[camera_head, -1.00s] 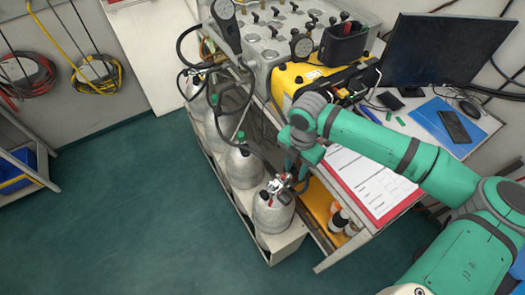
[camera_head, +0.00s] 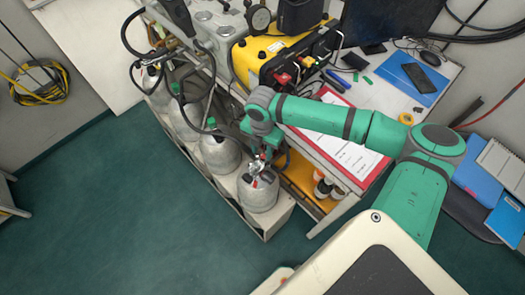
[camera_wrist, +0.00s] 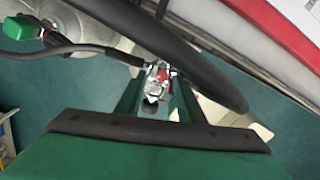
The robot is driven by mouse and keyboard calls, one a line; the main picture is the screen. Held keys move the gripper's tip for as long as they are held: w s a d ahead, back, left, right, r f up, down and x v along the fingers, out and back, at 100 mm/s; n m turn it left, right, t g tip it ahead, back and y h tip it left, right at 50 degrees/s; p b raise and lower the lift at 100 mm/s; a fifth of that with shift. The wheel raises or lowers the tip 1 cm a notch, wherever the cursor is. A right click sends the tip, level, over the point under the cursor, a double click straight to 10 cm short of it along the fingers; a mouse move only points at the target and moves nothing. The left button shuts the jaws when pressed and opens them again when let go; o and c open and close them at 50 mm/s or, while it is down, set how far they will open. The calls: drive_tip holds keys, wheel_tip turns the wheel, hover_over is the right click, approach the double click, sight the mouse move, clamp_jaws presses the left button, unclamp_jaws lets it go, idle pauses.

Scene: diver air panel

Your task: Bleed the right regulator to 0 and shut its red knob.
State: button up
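The right regulator (camera_head: 262,174) is a small silvery fitting with red parts on top of the nearest, rightmost grey cylinder (camera_head: 258,195). In the wrist view the regulator (camera_wrist: 154,88) shows between my two green fingers, with a red part (camera_wrist: 163,75) at its upper right. My gripper (camera_head: 262,163) points down at the regulator from above. In the wrist view my gripper (camera_wrist: 156,98) has its fingers apart, one on each side of the regulator. I cannot tell whether they touch it. The gauge reading is not legible.
Several more grey cylinders (camera_head: 217,154) stand in a row to the upper left. A black hose (camera_wrist: 205,60) curves close by the fingers in the wrist view. A yellow case (camera_head: 262,57) and a red-edged clipboard (camera_head: 350,152) lie on the bench. The green floor (camera_head: 110,215) is clear at left.

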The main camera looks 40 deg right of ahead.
drive_tip(key=shift+s+f, duration=0.1)
drive_tip(key=shift+f, duration=0.5)
drive_tip(key=shift+d, duration=0.15)
drive_tip(key=shift+s, duration=0.1)
clamp_jaws()
